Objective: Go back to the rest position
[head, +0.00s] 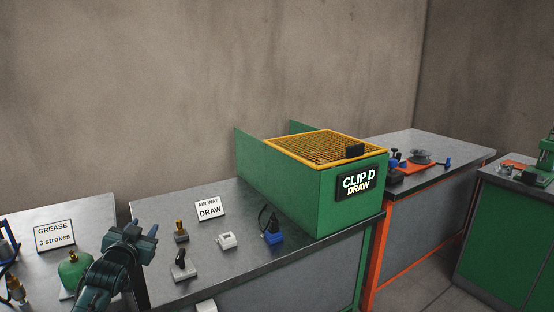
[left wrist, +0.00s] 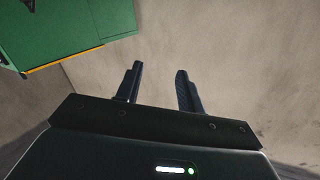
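My left gripper (head: 140,236) is raised at the lower left of the head view, in front of the gap between two benches. In the left wrist view its two dark fingers (left wrist: 160,88) stand apart with nothing between them, and bare wall shows behind. The gripper touches nothing that I can see. My right gripper is not in either view.
A green machine (head: 342,205) with a yellow grid and a "CLIP D DRAW" sign stands on the middle bench (head: 290,262). Small stamp-like tools (head: 181,232) and a "DRAW" card (head: 210,208) are left of it. A "GREASE 3 strokes" card (head: 55,236) stands on the left bench.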

